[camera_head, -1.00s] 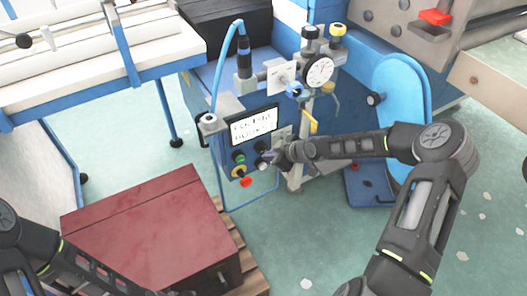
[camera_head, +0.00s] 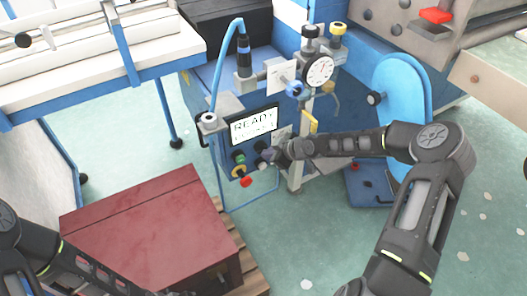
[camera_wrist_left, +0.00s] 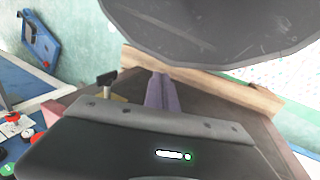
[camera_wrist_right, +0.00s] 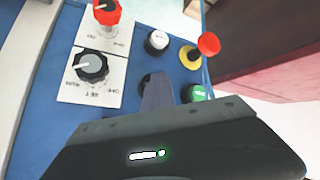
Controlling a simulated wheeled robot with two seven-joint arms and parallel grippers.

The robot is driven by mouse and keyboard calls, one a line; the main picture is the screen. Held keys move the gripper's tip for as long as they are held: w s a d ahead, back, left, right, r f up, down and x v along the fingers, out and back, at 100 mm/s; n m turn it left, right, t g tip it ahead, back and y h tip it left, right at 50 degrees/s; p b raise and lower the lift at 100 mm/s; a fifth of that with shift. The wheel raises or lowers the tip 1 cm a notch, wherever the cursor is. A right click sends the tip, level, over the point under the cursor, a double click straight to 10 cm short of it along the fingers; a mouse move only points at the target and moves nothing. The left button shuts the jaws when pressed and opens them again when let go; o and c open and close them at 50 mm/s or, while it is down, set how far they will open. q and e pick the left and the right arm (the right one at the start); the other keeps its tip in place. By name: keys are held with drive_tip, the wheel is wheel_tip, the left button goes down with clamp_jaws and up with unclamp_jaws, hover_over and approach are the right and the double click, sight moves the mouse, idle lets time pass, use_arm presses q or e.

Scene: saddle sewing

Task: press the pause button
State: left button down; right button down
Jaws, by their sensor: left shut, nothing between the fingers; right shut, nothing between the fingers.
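The blue control panel (camera_head: 225,165) carries a lit screen (camera_head: 253,125) reading READY, with a blurred second line. Below it are a green button (camera_head: 239,157), a black button (camera_head: 261,147) and a red mushroom button (camera_head: 246,182) by a yellow ring. My right gripper (camera_head: 268,156) is shut, its tips at the panel. In the right wrist view its fingers (camera_wrist_right: 157,90) cover most of a dark button; contact cannot be told. A white button (camera_wrist_right: 157,42) and the green button (camera_wrist_right: 197,93) flank them. No pause label is legible. My left gripper (camera_wrist_left: 160,92) is shut and empty.
A dark red box (camera_head: 140,230) on a wooden pallet stands at lower left. A dial gauge (camera_head: 319,71) and a blue wheel guard (camera_head: 400,95) stand right of the panel. Two knobs (camera_wrist_right: 91,66) sit beside the buttons. Green floor is open at lower middle.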

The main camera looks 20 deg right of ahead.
idle(0.4)
drive_tip(key=shift+s+p, duration=0.45)
drive_tip(key=shift+s, duration=0.45)
drive_tip(key=shift+d, duration=0.1)
drive_tip(key=s, duration=0.1)
drive_tip(key=s+p, duration=0.1)
drive_tip(key=s, duration=0.1)
drive_tip(key=s+p, duration=0.1)
drive_tip(key=s, duration=0.1)
drive_tip(key=shift+d, duration=0.35)
idle(0.4)
